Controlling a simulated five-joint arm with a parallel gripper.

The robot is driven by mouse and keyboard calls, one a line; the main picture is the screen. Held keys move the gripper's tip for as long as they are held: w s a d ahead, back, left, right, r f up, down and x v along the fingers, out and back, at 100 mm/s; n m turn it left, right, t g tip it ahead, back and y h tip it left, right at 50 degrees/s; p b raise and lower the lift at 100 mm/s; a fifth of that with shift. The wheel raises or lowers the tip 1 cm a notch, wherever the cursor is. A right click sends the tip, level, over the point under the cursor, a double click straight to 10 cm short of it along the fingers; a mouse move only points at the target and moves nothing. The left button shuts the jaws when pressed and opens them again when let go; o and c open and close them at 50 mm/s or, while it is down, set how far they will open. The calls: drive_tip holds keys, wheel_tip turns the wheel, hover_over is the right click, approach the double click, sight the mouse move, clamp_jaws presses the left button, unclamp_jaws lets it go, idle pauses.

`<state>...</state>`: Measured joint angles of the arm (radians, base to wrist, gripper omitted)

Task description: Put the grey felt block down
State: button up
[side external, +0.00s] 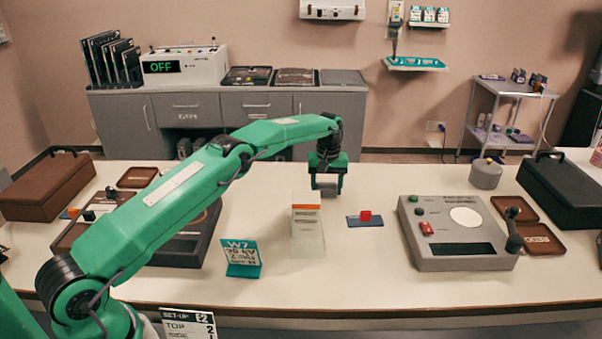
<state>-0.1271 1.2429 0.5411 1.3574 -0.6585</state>
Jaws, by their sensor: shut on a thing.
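The grey felt block (327,187) is between the fingers of my gripper (328,181). My gripper points down and is shut on the block. It holds the block above the white table (385,285), toward the table's far side. Whether a gap shows under the block is hard to judge from this angle. The lower part of the block hangs near the top of a clear stand with an orange-topped label (306,214), which looks to be nearer the camera.
A small blue plate with a red block (365,219) lies right of the clear stand. A teal W7 sign (242,257) stands to its left. A grey control box (457,233) with a lever fills the right. The front middle of the table is clear.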

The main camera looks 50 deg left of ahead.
sight(327, 185)
drive_tip(key=o, duration=0.9)
drive_tip(key=shift+f, duration=0.1)
drive_tip(key=shift+o, duration=0.2)
drive_tip(key=shift+r, duration=3.9)
